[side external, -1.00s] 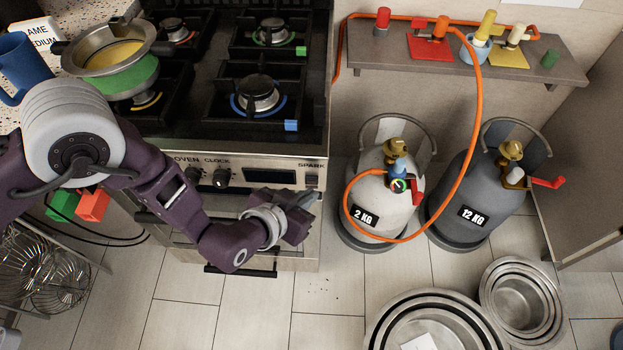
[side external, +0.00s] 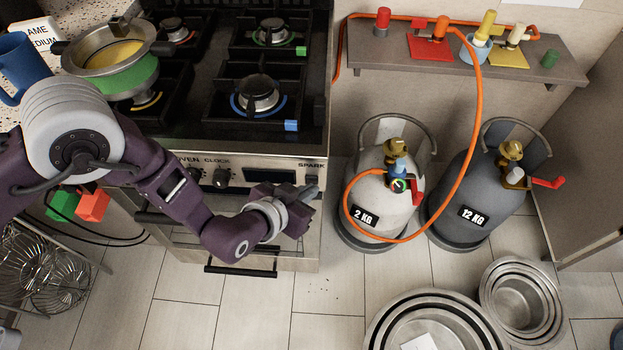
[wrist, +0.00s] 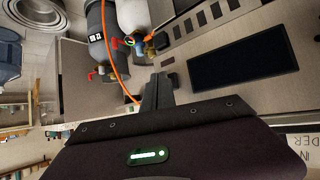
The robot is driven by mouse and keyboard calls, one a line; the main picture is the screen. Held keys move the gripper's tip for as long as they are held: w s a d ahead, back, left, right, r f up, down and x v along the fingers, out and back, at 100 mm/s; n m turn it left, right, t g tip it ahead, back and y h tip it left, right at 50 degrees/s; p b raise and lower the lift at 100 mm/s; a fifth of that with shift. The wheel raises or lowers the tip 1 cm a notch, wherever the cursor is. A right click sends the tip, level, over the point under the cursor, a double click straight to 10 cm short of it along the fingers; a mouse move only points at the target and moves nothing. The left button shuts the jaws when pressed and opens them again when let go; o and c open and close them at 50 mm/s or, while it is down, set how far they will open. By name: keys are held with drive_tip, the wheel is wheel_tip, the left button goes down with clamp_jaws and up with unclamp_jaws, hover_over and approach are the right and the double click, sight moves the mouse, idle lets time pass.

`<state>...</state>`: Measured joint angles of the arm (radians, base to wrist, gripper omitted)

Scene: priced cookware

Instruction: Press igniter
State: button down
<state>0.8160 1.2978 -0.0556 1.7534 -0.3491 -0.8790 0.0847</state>
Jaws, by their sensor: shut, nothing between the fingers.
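The stove's front panel (side external: 262,172) carries the printed SPARK label (side external: 311,166) at its right end. My gripper (side external: 308,192) is in front of the panel, just below that label, with its fingertips pointing right and up. The fingers are shut and empty.
A white 2 KG cylinder (side external: 372,195) with an orange hose (side external: 470,130) and a grey 12 KG cylinder (side external: 478,190) stand right of the stove. Nested steel pots (side external: 432,318) lie on the floor.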

drive_tip(key=shift+w, duration=0.2)
idle(0.3)
drive_tip(key=shift+s, duration=0.8)
drive_tip(key=s, duration=0.5)
idle(0.8)
